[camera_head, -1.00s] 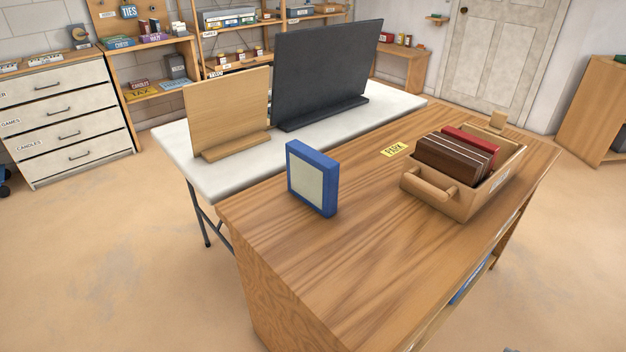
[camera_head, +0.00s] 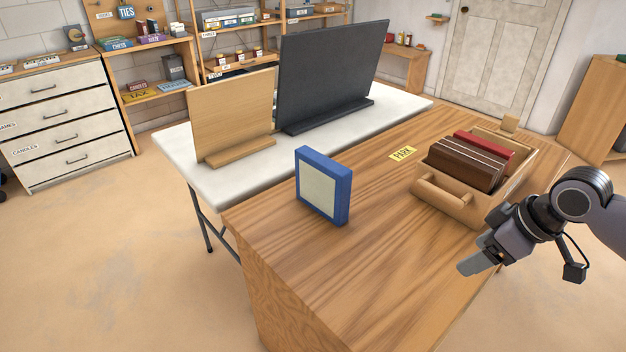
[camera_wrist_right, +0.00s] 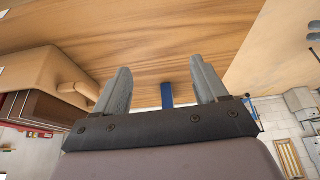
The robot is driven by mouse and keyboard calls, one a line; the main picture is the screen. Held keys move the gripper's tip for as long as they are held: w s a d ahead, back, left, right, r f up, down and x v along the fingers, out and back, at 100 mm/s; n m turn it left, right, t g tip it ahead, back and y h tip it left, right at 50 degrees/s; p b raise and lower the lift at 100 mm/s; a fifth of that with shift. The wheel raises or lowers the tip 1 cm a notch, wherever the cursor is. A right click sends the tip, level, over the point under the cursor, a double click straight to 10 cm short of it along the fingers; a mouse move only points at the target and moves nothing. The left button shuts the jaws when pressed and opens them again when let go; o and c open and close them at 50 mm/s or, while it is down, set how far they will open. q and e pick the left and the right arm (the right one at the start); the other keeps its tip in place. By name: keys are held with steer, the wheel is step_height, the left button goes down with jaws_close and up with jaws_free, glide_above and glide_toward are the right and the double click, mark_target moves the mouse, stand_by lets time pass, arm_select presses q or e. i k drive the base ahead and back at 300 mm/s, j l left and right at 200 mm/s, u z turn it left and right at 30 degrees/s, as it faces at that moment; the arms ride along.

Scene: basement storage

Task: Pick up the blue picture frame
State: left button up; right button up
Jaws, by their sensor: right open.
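The blue picture frame (camera_head: 323,187) stands upright near the left end of the wooden table (camera_head: 370,245), its pale panel facing the front left. In the right wrist view a narrow blue strip of the picture frame (camera_wrist_right: 167,95) shows between the fingers, some way beyond them. My right gripper (camera_head: 478,265) is over the right part of the table, in front of the wooden crate and apart from the picture frame. In the right wrist view its two fingers (camera_wrist_right: 160,88) are spread with nothing between them. My left gripper is not in view.
A wooden crate (camera_head: 446,200) holding brown and red flat items stands at the table's right. A yellow PARK label (camera_head: 402,153) lies behind the picture frame. Behind, a white table (camera_head: 190,160) bears a wooden board (camera_head: 232,115) and a dark board (camera_head: 330,75). The tabletop around the picture frame is clear.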

mark_target(323, 184)
steer(key=i+j, duration=0.5)
steer(key=j, duration=0.15)
steer(key=i+j, duration=0.55)
steer(key=j, duration=0.1)
